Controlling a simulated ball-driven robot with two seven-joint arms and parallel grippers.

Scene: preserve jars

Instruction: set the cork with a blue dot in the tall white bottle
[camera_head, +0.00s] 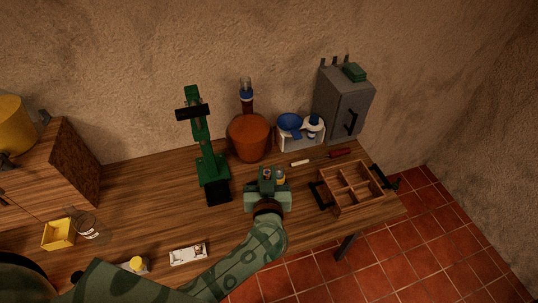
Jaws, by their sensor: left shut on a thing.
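My left gripper (267,174) is over the middle front of the wooden table, pointing away from me. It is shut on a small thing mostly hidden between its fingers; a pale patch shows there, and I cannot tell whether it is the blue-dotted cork. A small orange and blue thing (281,177) shows at its right side; I cannot tell whether they touch. No tall white bottle is plain to see. A small white thing with a yellow top (138,265) stands at the front left, partly behind my arm. My right gripper is not in view.
A green stand (212,165), a terracotta pot (249,140), a white rack with blue ware (301,138) and a grey cabinet (343,105) line the back. A divided wooden tray (352,188) is right. A white tray (188,254), glass (88,226) and yellow box (58,234) are left.

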